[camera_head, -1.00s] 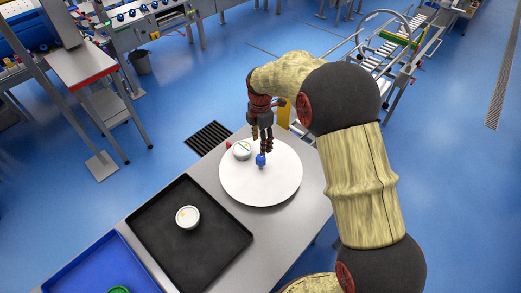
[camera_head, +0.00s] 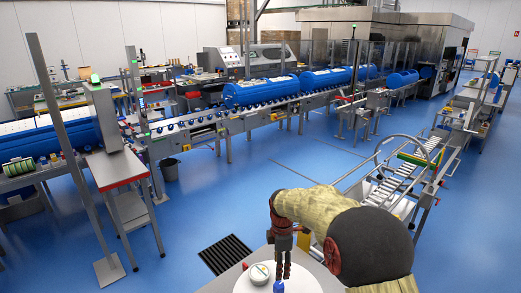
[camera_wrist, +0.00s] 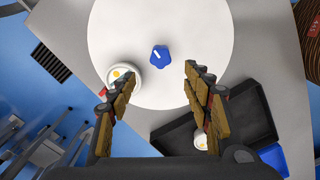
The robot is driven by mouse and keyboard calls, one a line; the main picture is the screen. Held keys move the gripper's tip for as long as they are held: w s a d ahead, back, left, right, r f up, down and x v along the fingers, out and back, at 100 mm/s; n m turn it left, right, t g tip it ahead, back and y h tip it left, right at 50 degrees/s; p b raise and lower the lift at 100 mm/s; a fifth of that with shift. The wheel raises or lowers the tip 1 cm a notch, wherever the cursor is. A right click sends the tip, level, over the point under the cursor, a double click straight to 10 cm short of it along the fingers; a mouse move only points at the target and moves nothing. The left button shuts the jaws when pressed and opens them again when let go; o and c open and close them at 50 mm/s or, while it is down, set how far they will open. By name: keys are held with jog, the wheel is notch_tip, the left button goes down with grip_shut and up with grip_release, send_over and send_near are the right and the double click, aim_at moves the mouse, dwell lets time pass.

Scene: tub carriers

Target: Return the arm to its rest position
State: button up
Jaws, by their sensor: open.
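My gripper (camera_head: 283,268) is open over the table, fingers pointing down, with nothing between them. In the wrist view its two padded fingers (camera_wrist: 158,88) are spread apart. Ahead of them a small blue piece with a white mark (camera_wrist: 159,55) sits on a round white disc (camera_wrist: 200,30); its top also shows in the head view (camera_head: 278,287). A white tub with a yellow spot (camera_wrist: 121,72) is at the disc's edge by the left finger. My arm reaches out from the lower right of the head view.
A black tray (camera_wrist: 252,112) holds another white tub (camera_wrist: 200,141), with a blue tray (camera_wrist: 272,157) beside it. A floor grate (camera_head: 225,254) lies left of the table. A roller conveyor frame (camera_head: 395,180) stands right behind the arm. Blue floor is open between.

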jog(key=s+d+r+m+t+b, duration=0.2)
jog(key=s+m, duration=0.4)
jog(key=s, duration=0.5)
jog(key=s+d+r+m+t+b, duration=0.1)
jog(key=s+d+r+m+b, duration=0.3)
jog(key=s, duration=0.8)
jog(key=s+d+r+m+t+b, duration=0.2)
jog(key=s+d+r+m, duration=0.3)
jog(key=s+m, duration=0.4)
jog(key=s+r+b, duration=0.1)
jog(key=s, duration=0.1)
jog(key=shift+s+d+r+m+t, duration=0.15)
jog(key=shift+s+d+m+t, duration=0.15)
